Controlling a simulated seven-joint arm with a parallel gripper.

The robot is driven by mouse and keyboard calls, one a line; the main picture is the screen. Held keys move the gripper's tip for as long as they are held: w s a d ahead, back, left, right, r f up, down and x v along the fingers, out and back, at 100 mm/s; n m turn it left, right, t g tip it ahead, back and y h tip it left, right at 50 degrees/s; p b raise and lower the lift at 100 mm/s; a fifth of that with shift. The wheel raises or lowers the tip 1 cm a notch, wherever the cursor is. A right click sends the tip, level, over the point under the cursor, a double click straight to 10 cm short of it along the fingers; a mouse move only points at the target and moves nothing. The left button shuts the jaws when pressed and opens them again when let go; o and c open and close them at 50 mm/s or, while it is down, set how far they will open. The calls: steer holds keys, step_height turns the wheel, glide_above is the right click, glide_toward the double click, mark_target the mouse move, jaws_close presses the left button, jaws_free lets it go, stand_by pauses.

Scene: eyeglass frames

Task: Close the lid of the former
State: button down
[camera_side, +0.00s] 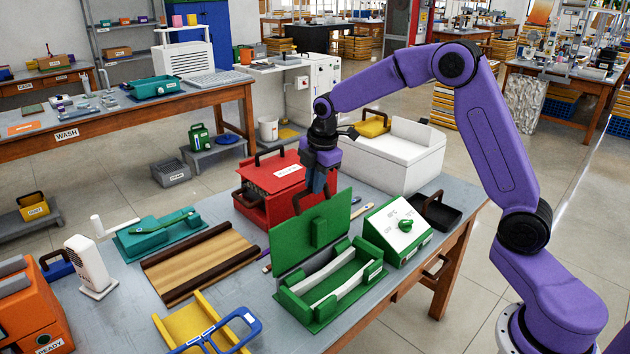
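The green former (330,292) is an open box on the table with pale curved rails inside. Its green lid (295,243) stands raised and nearly upright along the back edge, with a small green block on its face. My gripper (318,188) points down above and behind the raised lid, in front of the red box. It appears apart from the lid. The fingers are small and dark against the red box, so I cannot tell whether they are open or shut. I see nothing clearly held.
The red box (272,182) with dark handles stands close behind the lid. A green-and-white control box (397,232) sits right of the former. A striped wooden board (200,262) lies left, and blue eyeglass frames (243,318) rest on a yellow stand (172,326) in front.

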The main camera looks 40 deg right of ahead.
steer(key=shift+s, duration=0.15)
steer(key=shift+s+t, duration=0.6)
steer(key=shift+s, duration=0.5)
steer(key=s+f, duration=0.3)
steer(key=s, duration=0.3)
steer(key=s+f, duration=0.2)
steer(key=s, duration=0.5)
steer(key=shift+f, duration=0.4)
steer(key=shift+s, duration=0.1)
steer(key=c, duration=1.1)
jaws_free()
steer(key=shift+r, duration=0.15)
steer(key=v, duration=1.7)
steer(key=shift+s, duration=0.3)
